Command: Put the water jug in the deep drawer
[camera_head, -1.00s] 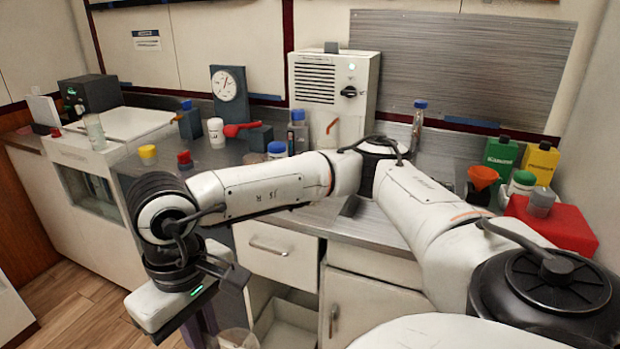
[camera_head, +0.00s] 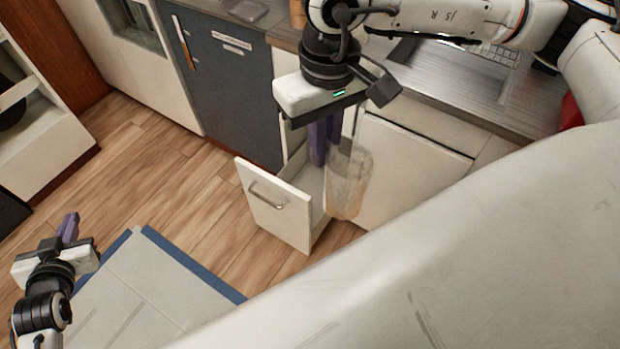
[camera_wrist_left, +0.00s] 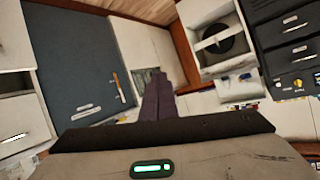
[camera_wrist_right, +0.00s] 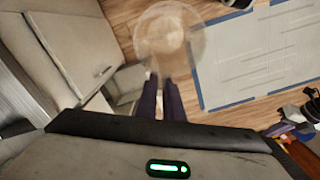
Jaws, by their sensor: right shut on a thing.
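The water jug (camera_head: 349,180) is clear and see-through. It hangs from my right gripper (camera_head: 320,150), whose purple fingers are shut on it at its left side. In the right wrist view the jug (camera_wrist_right: 172,45) is beyond the fingertips, seen end-on. The deep drawer (camera_head: 278,205) is pulled out low under the counter, with a white front and a metal handle. The jug is over or just beside the drawer's right side; the exact height is unclear. My left gripper (camera_head: 68,228) is at the lower left, away from the drawer. Its fingers look together and empty.
A dark grey cabinet door (camera_head: 220,80) stands left of the drawer. A white cabinet door (camera_head: 410,170) is to its right. A pale mat with blue edges (camera_head: 150,290) lies on the wooden floor. Bare floor (camera_head: 170,180) lies left of the drawer.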

